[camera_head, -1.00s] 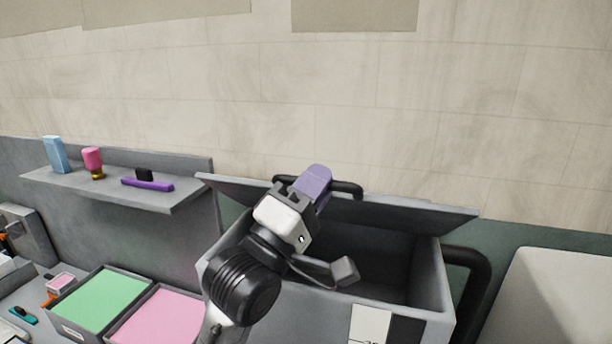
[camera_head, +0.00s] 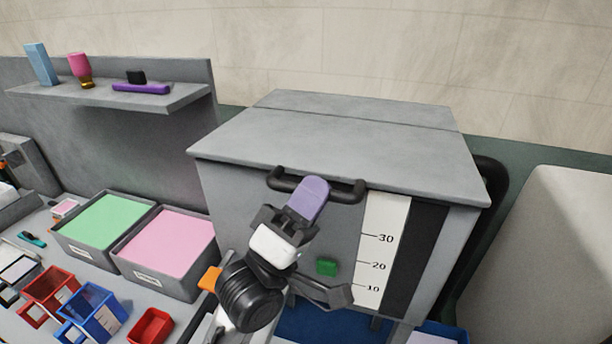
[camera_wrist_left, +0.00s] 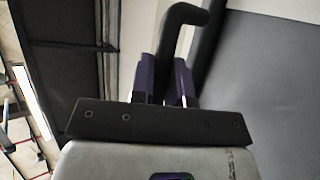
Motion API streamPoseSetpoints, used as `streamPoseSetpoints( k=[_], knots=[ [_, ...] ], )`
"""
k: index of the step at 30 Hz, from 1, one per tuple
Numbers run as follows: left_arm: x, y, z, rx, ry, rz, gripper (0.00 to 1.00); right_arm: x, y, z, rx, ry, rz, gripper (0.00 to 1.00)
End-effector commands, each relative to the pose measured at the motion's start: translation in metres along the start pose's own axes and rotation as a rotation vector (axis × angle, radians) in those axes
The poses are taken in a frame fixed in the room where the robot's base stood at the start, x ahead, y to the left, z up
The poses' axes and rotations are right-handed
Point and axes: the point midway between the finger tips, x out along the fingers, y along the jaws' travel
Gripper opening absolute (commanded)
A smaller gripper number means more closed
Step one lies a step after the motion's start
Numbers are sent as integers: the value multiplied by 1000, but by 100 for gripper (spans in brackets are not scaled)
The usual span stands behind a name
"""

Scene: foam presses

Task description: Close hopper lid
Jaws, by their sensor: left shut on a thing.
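The grey hopper lid (camera_head: 340,140) lies down flat over the top of the grey hopper (camera_head: 235,205) in the head view. A black bar handle (camera_head: 345,193) runs along the lid's front edge. My left gripper (camera_head: 311,192) is at the front of the hopper, its purple fingers at the handle. In the left wrist view, the purple fingers (camera_wrist_left: 163,80) are shut around the black handle (camera_wrist_left: 180,30). Part of the handle is hidden behind the fingers in the head view. My right gripper is not in view.
A shelf (camera_head: 160,97) with a blue box, a pink-and-gold item and a purple tool is at left. Trays with green (camera_head: 105,222) and pink (camera_head: 170,240) sheets, and red and blue holders, sit on the bench below. A pale rounded block (camera_head: 560,260) stands at right.

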Motion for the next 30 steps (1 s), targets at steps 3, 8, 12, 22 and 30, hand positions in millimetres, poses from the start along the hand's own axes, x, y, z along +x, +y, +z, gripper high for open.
streamPoseSetpoints(
  k=[3,8,12,22,30],
  knots=[
    [-5,-7,4,-2,-3,-4,0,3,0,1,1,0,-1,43],
    [-7,-10,5,-4,-5,-6,0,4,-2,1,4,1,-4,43],
    [-8,-11,6,-5,-5,-8,0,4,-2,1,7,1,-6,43],
    [-8,-13,6,-6,-6,-13,26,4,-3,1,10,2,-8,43],
    [-8,-11,5,-4,-4,-8,42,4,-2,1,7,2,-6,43]
  ],
)
